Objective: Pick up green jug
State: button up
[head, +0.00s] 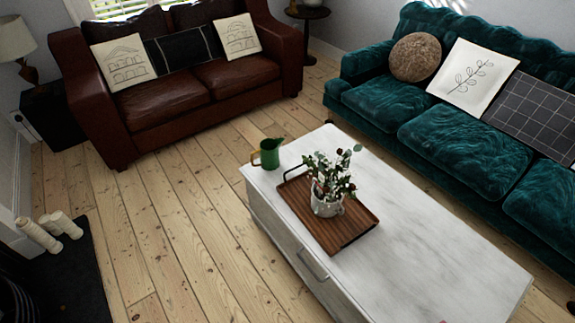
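The green jug (268,154) stands upright at the far left corner of the white coffee table (420,255). Its handle is on its left side in the head view. It is close to the table's edge and apart from the tray. My gripper does not show in the head view.
A wooden tray (347,233) with black handles holds a potted plant (328,190) right of the jug. A brown leather sofa (165,97) stands behind, a teal sofa (445,145) at right. White candles (52,229) are at left. Floorboards (170,245) left of the table are clear.

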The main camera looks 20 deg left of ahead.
aim_at(270, 159)
jog(key=i+j+u, duration=0.35)
jog(key=i+j, duration=0.25)
jog(key=i+j+u, duration=0.3)
jog(key=i+j, duration=0.35)
jog(key=i, duration=0.05)
